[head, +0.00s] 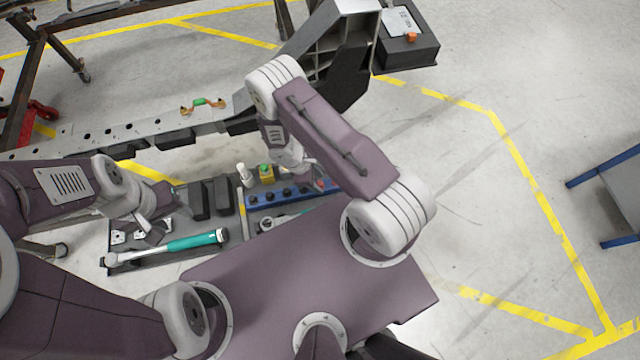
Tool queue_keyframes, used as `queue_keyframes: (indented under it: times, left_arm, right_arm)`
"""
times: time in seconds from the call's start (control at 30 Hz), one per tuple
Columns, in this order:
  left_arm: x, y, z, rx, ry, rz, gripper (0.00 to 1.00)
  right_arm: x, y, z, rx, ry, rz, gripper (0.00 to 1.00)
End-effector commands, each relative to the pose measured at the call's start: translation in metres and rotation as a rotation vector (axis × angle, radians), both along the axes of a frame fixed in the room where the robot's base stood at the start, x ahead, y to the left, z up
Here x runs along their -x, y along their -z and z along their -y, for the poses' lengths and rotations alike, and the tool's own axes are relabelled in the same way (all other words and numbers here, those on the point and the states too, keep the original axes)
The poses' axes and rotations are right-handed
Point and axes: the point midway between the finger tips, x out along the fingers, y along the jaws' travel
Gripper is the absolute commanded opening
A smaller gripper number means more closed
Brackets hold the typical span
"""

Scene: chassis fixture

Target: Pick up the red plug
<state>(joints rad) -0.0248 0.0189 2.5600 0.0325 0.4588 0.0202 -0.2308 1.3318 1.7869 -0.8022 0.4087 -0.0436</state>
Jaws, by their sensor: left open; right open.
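A small red piece (321,185), which looks like the red plug, shows at the right end of a blue rack (262,201). Several dark knobs or plugs line the rack. My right gripper (312,174) hangs over the right end of the rack, close to the red piece. Its fingers are small and partly hidden by my own arm, and I see nothing held in it; it is open. I cannot tell whether it touches the red piece. My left gripper (157,219) is open over the left part of the dark tool tray (150,262), with nothing seen in it.
A teal-handled tool (195,242) lies in the tray, with dark blocks (210,197) behind it. The metal chassis rail (140,126) runs behind, carrying a green-orange part (203,103).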

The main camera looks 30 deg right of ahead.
Motion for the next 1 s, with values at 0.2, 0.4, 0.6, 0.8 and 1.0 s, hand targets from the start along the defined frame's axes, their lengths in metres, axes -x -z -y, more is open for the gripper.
queue_keyframes:
  times: [0.2,0.4,0.6,0.8,1.0]
  left_arm:
    - [0.000,0.000,0.000,0.000,0.000,0.000,0.45]
    - [0.000,0.000,0.000,0.000,0.000,0.000,0.45]
    - [0.000,0.000,0.000,0.000,0.000,0.000,0.45]
    - [0.000,0.000,0.000,0.000,0.000,0.000,0.45]
    - [0.000,-0.003,0.000,0.000,0.000,0.000,0.45]
  right_arm:
    - [0.001,0.006,0.002,-0.001,0.001,0.001,0.47]
    - [0.001,0.006,0.002,-0.001,0.001,0.001,0.08]
    - [0.001,0.005,0.002,-0.001,0.000,0.000,0.00]
    - [0.000,0.001,0.002,0.000,0.001,0.002,0.00]
    - [0.000,-0.027,0.002,-0.001,0.001,0.003,0.00]
